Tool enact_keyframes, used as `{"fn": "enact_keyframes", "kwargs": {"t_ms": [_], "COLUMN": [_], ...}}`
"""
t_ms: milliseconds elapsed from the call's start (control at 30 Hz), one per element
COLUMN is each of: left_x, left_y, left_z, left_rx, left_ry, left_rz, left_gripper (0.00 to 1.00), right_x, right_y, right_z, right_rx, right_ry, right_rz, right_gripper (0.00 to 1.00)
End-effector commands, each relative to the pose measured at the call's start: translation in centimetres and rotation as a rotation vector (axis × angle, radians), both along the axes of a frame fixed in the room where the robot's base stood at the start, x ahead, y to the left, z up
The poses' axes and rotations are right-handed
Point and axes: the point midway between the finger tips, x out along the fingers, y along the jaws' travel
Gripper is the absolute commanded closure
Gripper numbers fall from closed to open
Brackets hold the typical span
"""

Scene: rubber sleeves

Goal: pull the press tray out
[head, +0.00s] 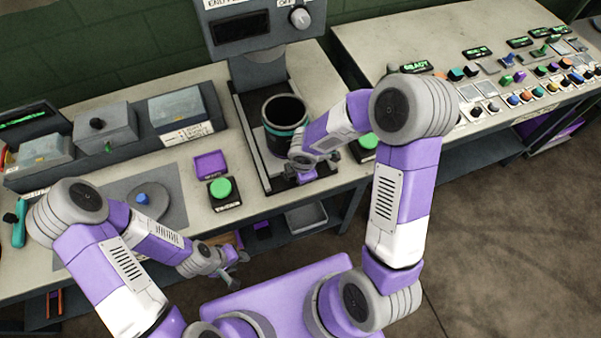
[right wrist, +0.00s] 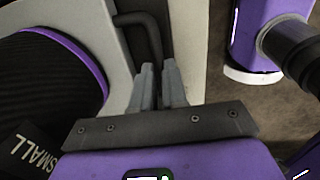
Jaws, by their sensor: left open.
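The press (head: 262,45) stands at the back of the bench, with a dark press tray (head: 248,150) running forward beneath it. A black cylinder with a teal band (head: 279,137) stands on the tray. My right gripper (head: 303,172) is at the tray's front end. In the right wrist view its fingers (right wrist: 157,85) are close together, with a dark bent handle (right wrist: 150,35) running in between them; their contact is partly hidden. A black ribbed cylinder with a purple band (right wrist: 50,85) shows at left there. My left gripper (head: 232,268) is open and empty, in front of the bench.
A green button (head: 221,188) and a purple dish (head: 210,164) sit left of the tray. Another green button (head: 368,141) is right of it, behind my right arm. Grey boxes (head: 105,128) line the left bench. A grey bin (head: 306,217) sits below the bench edge.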

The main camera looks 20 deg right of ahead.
Motion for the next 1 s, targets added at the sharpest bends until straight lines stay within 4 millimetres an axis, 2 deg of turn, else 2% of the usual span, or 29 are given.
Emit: {"fn": "enact_keyframes", "kwargs": {"t_ms": [33, 167, 467, 567, 800, 1000], "left_x": [0.0, 0.0, 0.0, 0.0, 0.0, 0.0], "left_y": [0.0, 0.0, 0.0, 0.0, 0.0, 0.0], "left_z": [0.0, 0.0, 0.1, 0.7, 2.4, 3.0], "left_rx": [0.0, 0.0, 0.0, 0.0, 0.0, 0.0], "left_ry": [0.0, 0.0, 0.0, 0.0, 0.0, 0.0], "left_rz": [0.0, 0.0, 0.0, 0.0, 0.0, 0.0], "left_gripper": [0.57, 0.57, 0.57, 0.57, 0.57, 0.57], "right_x": [0.0, 0.0, 0.0, -0.1, -0.9, -1.3], "right_y": [0.0, 0.0, 0.0, 0.0, 0.0, 0.0], "right_z": [0.0, 0.0, 0.3, 1.4, 5.5, 7.4], "right_rx": [-0.001, 0.0, 0.001, 0.001, 0.0, 0.0], "right_ry": [0.0, 0.0, -0.002, -0.005, -0.003, -0.002], "right_rz": [0.0, 0.0, -0.001, -0.001, -0.001, -0.001], "right_gripper": [0.8, 0.62, 0.62, 0.62, 0.62, 0.62]}}
